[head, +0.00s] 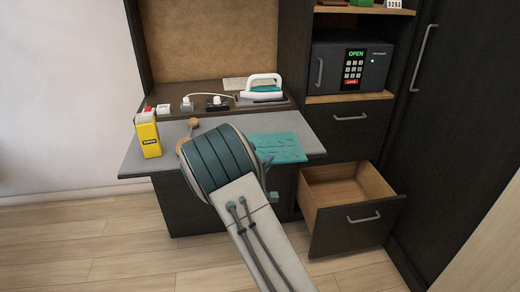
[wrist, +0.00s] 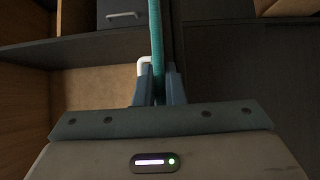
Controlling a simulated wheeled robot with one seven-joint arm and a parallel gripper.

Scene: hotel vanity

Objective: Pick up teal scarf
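The teal scarf (head: 280,147) shows in the head view as a folded, flat piece at the right front of the grey counter. It reaches right from my gripper (head: 266,163), which is partly hidden behind my own arm. In the wrist view the scarf (wrist: 156,35) is seen edge-on as a thin upright teal strip. It runs down between the two fingers of my gripper (wrist: 158,92), which are closed on it. I cannot tell from the head view whether the scarf touches the counter.
The counter (head: 140,165) holds a yellow box (head: 148,136), a wooden-handled item (head: 190,127) and an iron (head: 262,89) farther back. An open drawer (head: 345,190) sticks out below right. A safe (head: 350,65) stands on the shelf above it. Floor at left is clear.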

